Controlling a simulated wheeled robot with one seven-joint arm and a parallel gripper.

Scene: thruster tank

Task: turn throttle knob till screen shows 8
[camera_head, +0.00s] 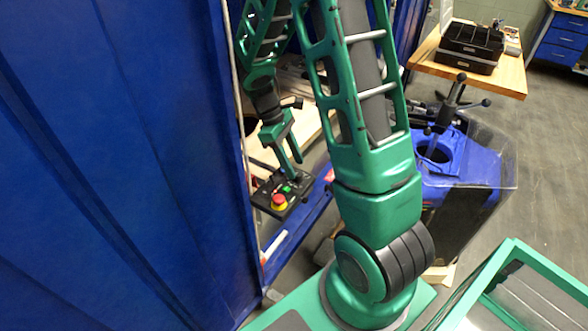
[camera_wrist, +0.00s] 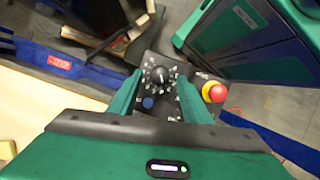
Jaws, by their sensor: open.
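A black control panel (camera_head: 265,196) is fixed at the edge of the blue-sided workspace in the head view. In the wrist view, the black throttle knob (camera_wrist: 160,76) has a ring of white marks around it on the panel (camera_wrist: 146,67). My gripper (camera_wrist: 158,79) is open, with one green finger on each side of the knob; I cannot tell whether either finger touches it. In the head view my gripper (camera_head: 291,172) points down at the panel and covers the knob. A blue button (camera_wrist: 148,103) lies near the knob. I cannot make out the screen or any number.
A red emergency-stop button (camera_wrist: 216,92) on a yellow base stands close to the right finger. It also shows in the head view (camera_head: 279,200). A large blue wall (camera_head: 120,150) fills the left side, and a wooden table (camera_head: 510,75) with a black organiser (camera_head: 470,45) stands back right.

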